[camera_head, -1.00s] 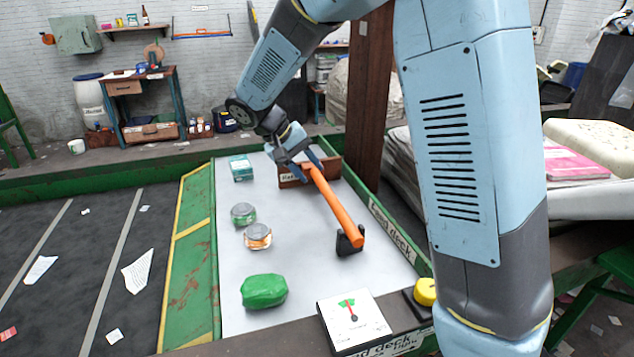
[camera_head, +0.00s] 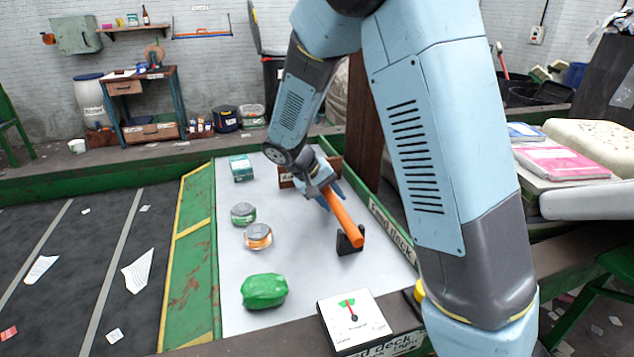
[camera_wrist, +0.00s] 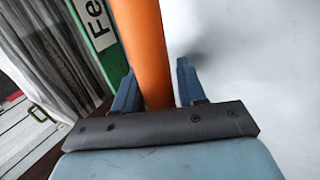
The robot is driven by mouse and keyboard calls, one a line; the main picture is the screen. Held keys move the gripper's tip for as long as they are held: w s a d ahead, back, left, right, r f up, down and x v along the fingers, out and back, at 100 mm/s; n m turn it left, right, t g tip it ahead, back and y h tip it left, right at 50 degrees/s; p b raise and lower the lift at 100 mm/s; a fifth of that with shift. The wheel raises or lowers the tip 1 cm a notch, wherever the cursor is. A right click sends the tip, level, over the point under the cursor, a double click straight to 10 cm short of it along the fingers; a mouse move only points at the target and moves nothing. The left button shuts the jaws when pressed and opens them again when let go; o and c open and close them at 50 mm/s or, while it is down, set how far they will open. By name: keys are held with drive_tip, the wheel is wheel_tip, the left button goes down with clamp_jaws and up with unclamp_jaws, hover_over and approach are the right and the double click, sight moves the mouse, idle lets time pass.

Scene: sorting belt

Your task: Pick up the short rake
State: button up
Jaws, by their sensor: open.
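The short rake shows as an orange handle (camera_head: 344,217) that slants up from a black block (camera_head: 350,240) on the pale deck in the head view; I cannot make out its head. My gripper (camera_head: 331,196) is at the handle's upper part and hides its top end. In the wrist view the orange handle (camera_wrist: 146,45) passes between the two blue fingers of my open gripper (camera_wrist: 155,78). A gap shows on the right finger's side, and the left finger is close beside the handle. I cannot tell whether it touches.
A green lump (camera_head: 264,291), two cans (camera_head: 258,236) (camera_head: 243,214) and a teal box (camera_head: 241,168) stand left on the deck. A brown box (camera_head: 285,180) is behind my gripper. A dial panel (camera_head: 353,318) is at the front. Green rails edge the deck.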

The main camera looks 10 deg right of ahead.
drive_tip(key=shift+d+f, duration=0.1)
drive_tip(key=c, duration=0.7)
